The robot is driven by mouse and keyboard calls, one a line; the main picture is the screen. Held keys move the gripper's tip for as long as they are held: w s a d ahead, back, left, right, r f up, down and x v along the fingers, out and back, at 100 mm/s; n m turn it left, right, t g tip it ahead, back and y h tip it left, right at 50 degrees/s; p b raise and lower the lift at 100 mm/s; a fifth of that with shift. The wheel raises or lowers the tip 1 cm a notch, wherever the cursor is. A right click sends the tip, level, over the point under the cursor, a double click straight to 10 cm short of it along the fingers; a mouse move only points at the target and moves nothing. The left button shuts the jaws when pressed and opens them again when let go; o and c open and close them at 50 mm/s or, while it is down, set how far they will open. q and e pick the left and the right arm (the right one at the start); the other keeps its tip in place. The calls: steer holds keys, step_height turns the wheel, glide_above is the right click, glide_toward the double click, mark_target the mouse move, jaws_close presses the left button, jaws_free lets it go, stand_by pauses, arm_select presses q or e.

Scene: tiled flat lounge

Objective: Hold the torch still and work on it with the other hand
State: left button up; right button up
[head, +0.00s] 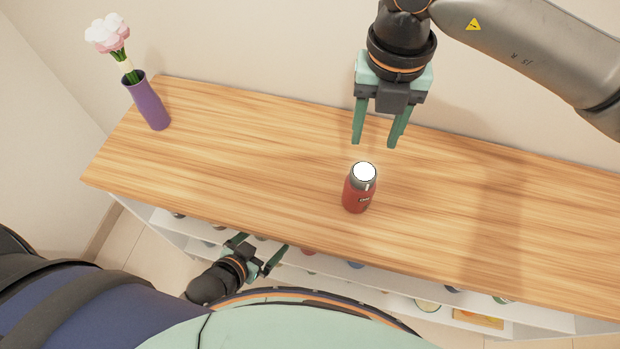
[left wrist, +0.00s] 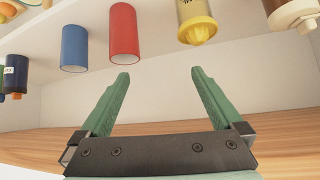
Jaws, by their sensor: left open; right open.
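The torch (head: 357,194) is a red cylinder with a grey collar and a bright white top face. It stands upright on the wooden top in the head view, with nothing touching it. My right gripper (head: 374,143) is open and empty, behind the torch and apart from it, fingers pointing down. My left gripper (head: 263,246) is open and empty at the front edge of the unit, below and left of the torch in the picture. In the left wrist view its two green fingers (left wrist: 160,74) are spread with nothing between them. The torch does not appear in that view.
A purple vase (head: 149,103) with pink flowers stands at the far left of the wooden top (head: 235,150). The rest of the top is clear. White shelves below hold several items, including a red cylinder (left wrist: 124,32), a blue cylinder (left wrist: 74,48) and a yellow object (left wrist: 198,24).

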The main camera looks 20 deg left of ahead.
mark_target(359, 192)
arm_select(q)
steer(key=w+a+f+m+t, duration=0.2)
steer(key=a+m, duration=0.2)
steer(key=m, duration=0.2)
steer(key=s+d+r+m+g+h, duration=0.45)
steer(key=s+d+m+h, duration=0.4)
steer(key=m+h, duration=0.55)
step_height(359, 192, up, 15)
steer(key=s+d+m+g+y, duration=0.15)
steer(key=m+g+y, duration=0.3)
steer(key=m, duration=2.05)
steer(key=w+t+h, duration=0.1)
steer(key=w+t, duration=0.1)
steer(key=w, duration=0.2)
steer(key=w+f+t+h, duration=0.1)
steer(key=w+h, duration=0.1)
steer(key=w, duration=0.2)
steer(key=w+d+f+t+h, duration=0.1)
steer(key=w+t, duration=0.1)
steer(key=w, duration=0.2)
steer(key=shift+w+m+t, duration=0.1)
steer(key=shift+m+t, duration=0.2)
steer(key=x, duration=1.2)
steer(key=shift+w+d+r, duration=0.1)
steer(key=shift+d+r, duration=0.1)
